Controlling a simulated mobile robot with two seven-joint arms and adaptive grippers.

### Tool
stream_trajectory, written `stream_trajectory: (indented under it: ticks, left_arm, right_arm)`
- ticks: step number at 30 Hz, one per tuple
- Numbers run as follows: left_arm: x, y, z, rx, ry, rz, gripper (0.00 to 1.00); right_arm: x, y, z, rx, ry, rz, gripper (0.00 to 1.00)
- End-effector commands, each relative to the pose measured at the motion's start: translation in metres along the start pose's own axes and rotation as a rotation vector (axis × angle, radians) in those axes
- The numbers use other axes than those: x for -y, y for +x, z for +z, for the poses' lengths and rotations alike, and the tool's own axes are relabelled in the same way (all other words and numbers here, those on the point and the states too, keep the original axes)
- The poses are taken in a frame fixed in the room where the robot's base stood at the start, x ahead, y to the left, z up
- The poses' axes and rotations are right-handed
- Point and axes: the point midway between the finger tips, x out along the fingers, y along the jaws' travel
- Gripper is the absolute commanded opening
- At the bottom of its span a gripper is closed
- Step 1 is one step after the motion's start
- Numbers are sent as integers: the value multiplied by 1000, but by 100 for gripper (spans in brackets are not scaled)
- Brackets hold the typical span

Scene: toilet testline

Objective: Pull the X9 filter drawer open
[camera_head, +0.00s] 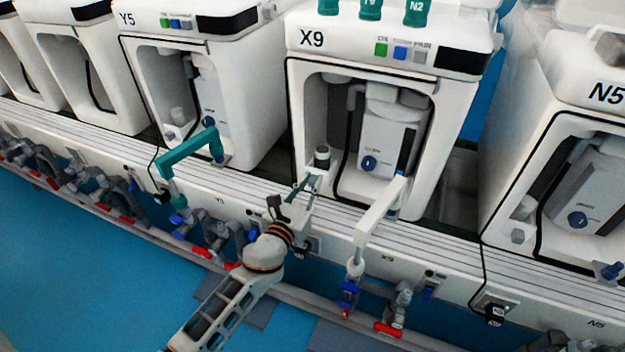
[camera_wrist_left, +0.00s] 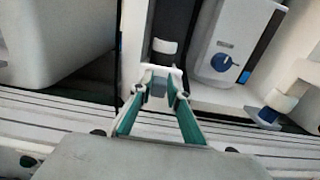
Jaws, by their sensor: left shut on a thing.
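The X9 machine (camera_head: 312,39) is a white housing with an open bay, in the middle of the head view. My left gripper (camera_head: 305,184) reaches up to the drawer front from below. In the left wrist view its green fingers (camera_wrist_left: 158,98) are shut on the drawer's grey handle (camera_wrist_left: 158,87). The white drawer front (camera_wrist_left: 174,72) shows just behind the fingertips. How far the drawer stands out is hard to tell. My right gripper is not in view.
A white swing arm (camera_head: 380,215) stands just right of the gripper, and a green one (camera_head: 188,153) stands to its left. Machines Y5 (camera_head: 128,19) and N5 (camera_head: 606,94) flank X9. Valves with red handles (camera_head: 388,330) line the front below the ledge.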

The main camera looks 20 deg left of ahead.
Motion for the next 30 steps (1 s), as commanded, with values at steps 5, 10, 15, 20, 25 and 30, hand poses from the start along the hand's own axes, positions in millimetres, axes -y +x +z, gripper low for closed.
stream_trajectory:
  ticks: [5,10,15,20,25,30]
  left_arm:
    - [0,-39,0,-2,3,0,0]
    - [0,-69,-2,-3,2,0,0]
    - [0,-80,-1,-2,1,0,0]
    - [0,-80,-1,-2,1,0,0]
    - [0,-80,-1,-2,1,0,29]
    - [0,-79,0,-2,1,0,33]
  right_arm:
    - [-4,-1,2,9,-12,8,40]
    - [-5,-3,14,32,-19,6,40]
    - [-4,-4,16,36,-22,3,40]
    - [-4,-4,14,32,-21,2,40]
    - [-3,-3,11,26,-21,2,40]
    - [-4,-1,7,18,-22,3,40]
